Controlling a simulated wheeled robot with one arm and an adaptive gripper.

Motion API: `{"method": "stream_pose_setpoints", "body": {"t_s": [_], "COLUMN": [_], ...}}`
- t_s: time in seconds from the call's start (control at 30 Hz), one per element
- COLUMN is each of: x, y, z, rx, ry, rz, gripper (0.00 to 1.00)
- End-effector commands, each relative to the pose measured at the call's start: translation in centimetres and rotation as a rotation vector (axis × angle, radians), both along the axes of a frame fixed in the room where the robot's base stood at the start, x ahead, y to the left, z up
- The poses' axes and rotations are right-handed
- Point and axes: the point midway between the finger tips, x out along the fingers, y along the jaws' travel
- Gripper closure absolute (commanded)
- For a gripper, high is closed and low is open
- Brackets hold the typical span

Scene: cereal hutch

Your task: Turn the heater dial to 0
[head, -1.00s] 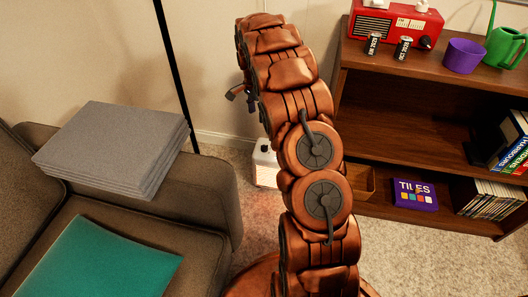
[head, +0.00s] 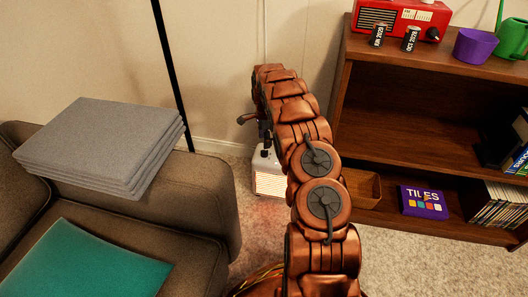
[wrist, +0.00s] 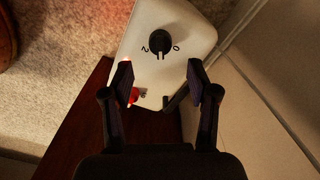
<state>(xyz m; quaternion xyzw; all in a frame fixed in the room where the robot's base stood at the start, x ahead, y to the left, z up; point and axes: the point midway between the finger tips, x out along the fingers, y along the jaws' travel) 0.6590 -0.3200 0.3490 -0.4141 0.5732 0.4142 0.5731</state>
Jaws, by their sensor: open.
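The heater (head: 270,181) is a small white box on the carpet with a glowing orange grille, between sofa and shelf. In the wrist view its white top (wrist: 185,22) carries a black round dial (wrist: 160,43). A "2" is printed to the dial's lower left and a "0" to its lower right. A pale mark on the dial points down in the picture, between the two numerals. A small red part (wrist: 133,95) shows near the left finger. My gripper (wrist: 160,73) is open and empty, its fingertips apart from the dial; in the head view the arm mostly hides it.
The sofa (head: 205,205) stands left, with grey folded cloth (head: 100,140) on its arm. A wooden shelf (head: 400,110) stands right, holding a red radio (head: 400,18), a purple pot (head: 473,45) and a basket (head: 362,188). The wall is close behind the heater.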

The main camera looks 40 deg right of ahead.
Motion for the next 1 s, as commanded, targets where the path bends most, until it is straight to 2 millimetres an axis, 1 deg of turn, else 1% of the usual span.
{"method": "stream_pose_setpoints", "body": {"t_s": [0.03, 0.3, 0.4, 0.53, 0.73, 0.77, 1.0], "x": [-0.1, -0.1, -0.1, -0.1, 0.0, 0.0, 0.0], "y": [-0.1, -0.1, -0.1, 0.0, 0.0, 0.0, 0.0], "z": [-0.9, -4.9, -5.9, -6.4, -6.3, -6.3, -6.3], "rx": [0.001, 0.0, 0.0, 0.0, 0.0, 0.0, 0.0], "ry": [0.002, 0.0, 0.0, 0.0, 0.0, 0.0, 0.0], "rz": [-0.001, 0.0, 0.0, 0.0, 0.0, 0.0, 0.0], "gripper": [0.41, 0.41, 0.41, 0.41, 0.41, 0.43, 0.68]}}
